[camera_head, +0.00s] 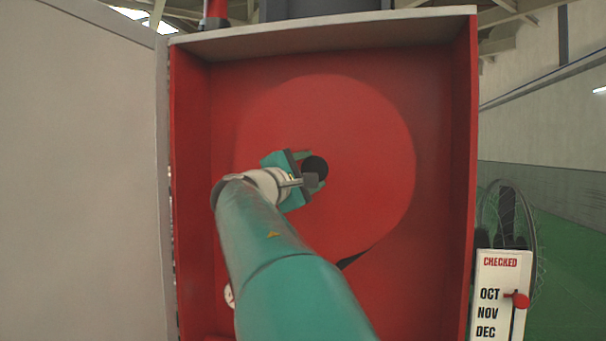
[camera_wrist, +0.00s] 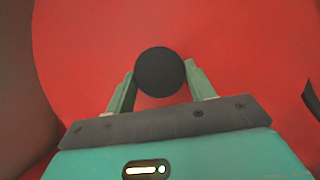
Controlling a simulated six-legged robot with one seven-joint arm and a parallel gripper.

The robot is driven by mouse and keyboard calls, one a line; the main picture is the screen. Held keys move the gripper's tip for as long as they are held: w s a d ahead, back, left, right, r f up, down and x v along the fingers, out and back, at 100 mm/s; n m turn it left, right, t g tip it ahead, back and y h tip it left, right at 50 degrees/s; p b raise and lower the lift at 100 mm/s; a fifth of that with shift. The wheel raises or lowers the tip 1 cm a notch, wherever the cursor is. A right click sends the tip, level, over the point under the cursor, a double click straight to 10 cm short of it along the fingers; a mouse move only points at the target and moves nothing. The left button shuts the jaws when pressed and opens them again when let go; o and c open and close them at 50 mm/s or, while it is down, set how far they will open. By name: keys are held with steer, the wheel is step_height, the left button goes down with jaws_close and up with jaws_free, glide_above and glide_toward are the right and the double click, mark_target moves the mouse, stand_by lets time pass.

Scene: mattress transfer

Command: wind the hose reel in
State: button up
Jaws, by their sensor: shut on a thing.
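The hose reel (camera_head: 375,130) is a large red disc inside an open red cabinet (camera_head: 460,200). A round black knob (camera_head: 315,167) stands out from the disc near its middle. In the wrist view the knob (camera_wrist: 160,72) sits between the two green fingers of my gripper (camera_wrist: 160,85), against the red disc face (camera_wrist: 250,60). In the head view my gripper (camera_head: 309,170) is at the knob, and my arm hides the lower left of the disc.
A pale grey panel (camera_head: 80,170), like an open door, stands left of the cabinet. A white card marked CHECKED (camera_head: 498,300) with a red pointer is at lower right. A wire-like round object (camera_head: 510,215) is behind it. The cabinet's side walls flank the disc.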

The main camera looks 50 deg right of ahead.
steer(key=m, duration=0.2)
steer(key=m+y, duration=0.1)
steer(key=m, duration=0.1)
steer(key=m+y, duration=0.1)
steer(key=m, duration=0.1)
steer(key=shift+r+g, duration=0.25)
steer(key=shift+g, duration=0.05)
steer(key=m+y, duration=0.1)
steer(key=m, duration=0.2)
steer(key=m+t+y, duration=0.1)
steer(key=m, duration=0.1)
steer(key=shift+s+r+m+y, duration=0.15)
steer(key=shift+m+y, duration=0.25)
steer(key=o, duration=1.3)
steer(key=shift+s, duration=0.1)
steer(key=shift+o, duration=0.2)
steer(key=shift+r, duration=0.1)
steer(key=v, duration=1.3)
steer(key=shift+a, duration=0.35)
